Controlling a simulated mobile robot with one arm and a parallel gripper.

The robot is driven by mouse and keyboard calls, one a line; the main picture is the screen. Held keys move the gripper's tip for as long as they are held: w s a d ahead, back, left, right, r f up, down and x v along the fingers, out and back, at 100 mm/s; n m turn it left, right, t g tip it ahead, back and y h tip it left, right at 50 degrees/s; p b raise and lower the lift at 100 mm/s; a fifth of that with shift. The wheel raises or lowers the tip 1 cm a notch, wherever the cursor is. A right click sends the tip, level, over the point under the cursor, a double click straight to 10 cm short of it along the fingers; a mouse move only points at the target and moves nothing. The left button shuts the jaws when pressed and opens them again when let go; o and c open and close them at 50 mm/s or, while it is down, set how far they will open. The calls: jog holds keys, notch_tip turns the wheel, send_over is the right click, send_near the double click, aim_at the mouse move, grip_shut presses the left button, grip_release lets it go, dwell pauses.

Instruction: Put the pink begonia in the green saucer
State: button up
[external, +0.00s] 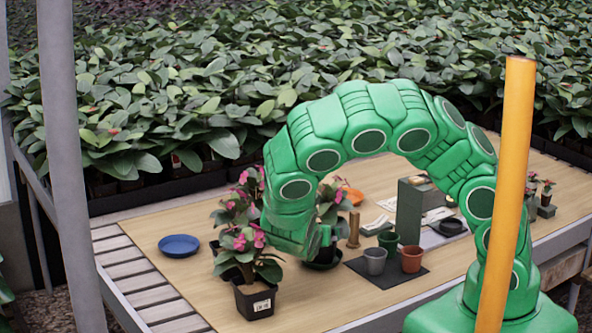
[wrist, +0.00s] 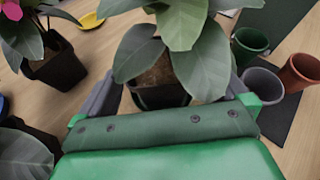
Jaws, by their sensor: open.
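My gripper (wrist: 172,92) is open, with one finger on each side of a dark pot (wrist: 160,97) holding a leafy plant (wrist: 165,45). In the external view this plant (external: 328,212) is partly behind my arm, with a little pink at its top. Its pot seems to stand in a dark, greenish saucer (external: 322,265); the arm covers part of both, and the exact colour is hard to tell. I cannot tell whether the fingers touch the pot. Another pink-flowered begonia (external: 254,271) stands in a black pot in front, left of my gripper.
More pink-flowered plants (external: 240,205) stand behind on the left. A blue saucer (external: 179,245) lies at far left. Grey (external: 375,262), terracotta (external: 411,259) and green (external: 388,240) pots stand on a dark mat at right. A green box (external: 409,208) stands behind them.

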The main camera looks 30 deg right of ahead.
jog(key=v, duration=0.8)
